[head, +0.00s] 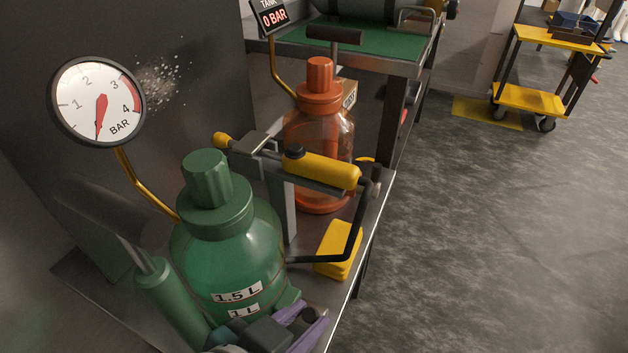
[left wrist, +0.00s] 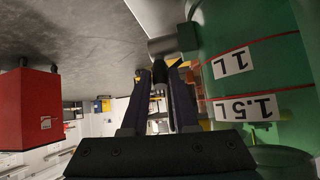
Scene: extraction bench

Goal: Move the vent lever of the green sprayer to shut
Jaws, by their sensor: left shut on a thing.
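The green sprayer (head: 225,265) stands upright at the front of the bench in the head view, with a ribbed green cap and 1 L and 1.5 L marks. Its green wall fills the right of the left wrist view (left wrist: 262,60). A grey stub (left wrist: 168,45) sticks out of the wall. My left gripper (head: 290,318) is low at the sprayer's front. In the left wrist view its fingers (left wrist: 158,74) are shut on a small dark piece, seemingly the vent lever, at the stub. The fingers hide most of the lever, so I cannot tell its setting. My right gripper is not in view.
A round gauge (head: 98,101) stands behind the green sprayer, its needle pointing down. An orange sprayer (head: 318,140), a yellow-handled tool on a stand (head: 320,168) and a yellow block (head: 338,248) are close by. The floor to the right (head: 480,230) is clear.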

